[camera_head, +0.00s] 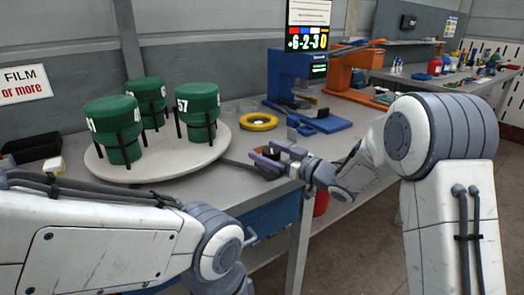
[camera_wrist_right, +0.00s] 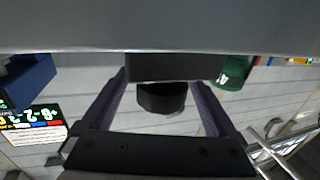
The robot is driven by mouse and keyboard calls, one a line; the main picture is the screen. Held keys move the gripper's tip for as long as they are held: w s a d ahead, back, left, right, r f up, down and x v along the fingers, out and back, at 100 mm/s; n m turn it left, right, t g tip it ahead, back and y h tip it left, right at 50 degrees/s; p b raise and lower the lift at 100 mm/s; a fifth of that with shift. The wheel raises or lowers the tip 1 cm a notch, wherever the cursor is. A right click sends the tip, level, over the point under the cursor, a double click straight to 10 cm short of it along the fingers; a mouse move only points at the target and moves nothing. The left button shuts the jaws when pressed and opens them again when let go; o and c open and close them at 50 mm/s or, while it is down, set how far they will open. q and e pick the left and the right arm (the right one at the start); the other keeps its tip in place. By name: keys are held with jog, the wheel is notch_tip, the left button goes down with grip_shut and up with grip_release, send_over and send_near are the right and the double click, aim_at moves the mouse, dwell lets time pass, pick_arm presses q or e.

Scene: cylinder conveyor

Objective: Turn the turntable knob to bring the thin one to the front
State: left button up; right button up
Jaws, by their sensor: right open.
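The white round turntable (camera_head: 165,166) carries three green cylinders in black upright holders. One cylinder (camera_head: 113,128) is at the front left, one (camera_head: 147,100) at the back, and one (camera_head: 198,112) at the right with "57" on it. I cannot tell clearly which is thinnest. My right gripper (camera_head: 266,155) is open at the table's front edge, right of the turntable. In the right wrist view, a black knob (camera_wrist_right: 162,98) shows between its spread fingers (camera_wrist_right: 160,100), with gaps on both sides. A green cylinder (camera_wrist_right: 233,72) shows beyond. My left gripper is out of view.
A yellow ring (camera_head: 259,121) lies on the table behind my right gripper. A blue machine (camera_head: 287,80) with a number display (camera_head: 307,40) and an orange machine (camera_head: 350,65) stand farther back. A black bin (camera_head: 32,147) is at the left. A blue drawer (camera_head: 270,217) is under the table.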

jog(key=shift+x, duration=0.95)
jog(key=c, duration=1.4)
jog(key=shift+o, duration=0.2)
jog(key=m+t+h+b, duration=0.2)
jog(key=h+b, duration=0.1)
jog(key=m+t+h+b, duration=0.2)
jog(key=shift+w+d+f, duration=0.2)
jog(key=shift+d, duration=0.15)
jog(key=shift+w+d+r+m+t+h+b, duration=0.1)
jog(key=shift+m+t+h+b, duration=0.2)
jog(key=shift+m+h+b, duration=0.2)
jog(key=shift+w+d+r+m+t+h+b, duration=0.15)
jog(key=shift+m+t+h+b, duration=0.2)
jog(key=shift+h, duration=0.25)
jog(key=shift+s, duration=0.1)
jog(key=o, duration=1.4)
jog(key=shift+c, duration=0.2)
